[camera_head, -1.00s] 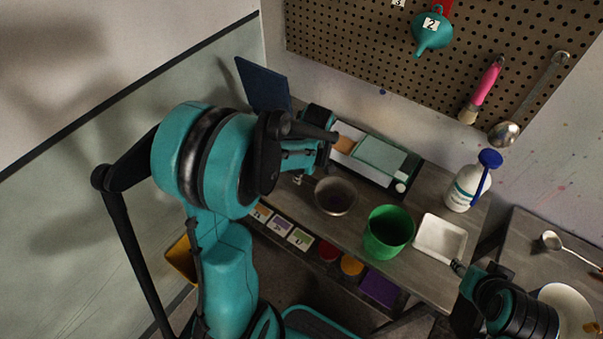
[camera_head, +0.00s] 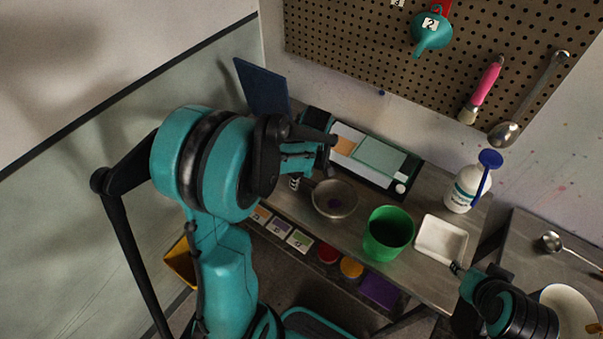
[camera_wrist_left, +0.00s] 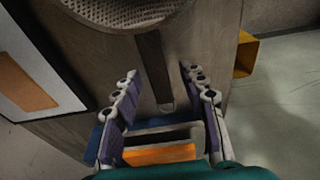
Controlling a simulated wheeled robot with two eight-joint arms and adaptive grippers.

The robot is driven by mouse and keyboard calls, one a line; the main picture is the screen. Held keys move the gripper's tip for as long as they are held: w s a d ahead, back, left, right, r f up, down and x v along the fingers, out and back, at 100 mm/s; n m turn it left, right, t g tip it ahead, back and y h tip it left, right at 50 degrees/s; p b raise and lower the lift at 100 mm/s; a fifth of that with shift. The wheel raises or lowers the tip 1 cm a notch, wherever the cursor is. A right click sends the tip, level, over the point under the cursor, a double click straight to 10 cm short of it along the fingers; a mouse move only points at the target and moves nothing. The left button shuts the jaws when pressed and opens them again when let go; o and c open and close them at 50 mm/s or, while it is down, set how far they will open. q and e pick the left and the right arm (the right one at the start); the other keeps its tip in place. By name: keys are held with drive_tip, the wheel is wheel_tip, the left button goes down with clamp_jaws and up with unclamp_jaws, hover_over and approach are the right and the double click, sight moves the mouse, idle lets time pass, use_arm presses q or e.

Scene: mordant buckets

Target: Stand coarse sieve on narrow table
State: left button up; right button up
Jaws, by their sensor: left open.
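The coarse sieve (camera_head: 335,199) is a round grey mesh bowl on a wooden table (camera_head: 420,277). Its mesh also shows at the top of the left wrist view (camera_wrist_left: 115,12), with a dark flat handle (camera_wrist_left: 153,65) running toward my fingers. My left gripper (camera_head: 322,153) is open, up and left of the bowl in the head view. In the wrist view its fingers (camera_wrist_left: 163,105) stand on both sides of the handle's end, apart from it. My right gripper (camera_head: 459,268) is by the white tray; its jaw opening is unclear. I cannot tell which table is the narrow one.
A green cup (camera_head: 388,233), a white tray (camera_head: 440,239) and a white bottle (camera_head: 465,188) stand right of the sieve. A boxed set (camera_head: 375,160) lies behind it. Another table (camera_head: 530,235) at right holds a ladle (camera_head: 555,243) and a white bowl (camera_head: 572,310).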

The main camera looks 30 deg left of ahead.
use_arm(q)
wheel_tip(320, 180, up, 12)
drive_tip(key=d, duration=0.2)
drive_tip(key=shift+f, duration=0.15)
drive_tip(key=shift+s, duration=0.1)
idle(0.4)
drive_tip(key=s+d+m+t+h, duration=0.2)
drive_tip(key=s+d+m+t, duration=0.5)
drive_tip(key=m, duration=1)
drive_tip(key=s+d, duration=0.2)
drive_tip(key=s, duration=0.2)
drive_tip(key=shift+d, duration=0.35)
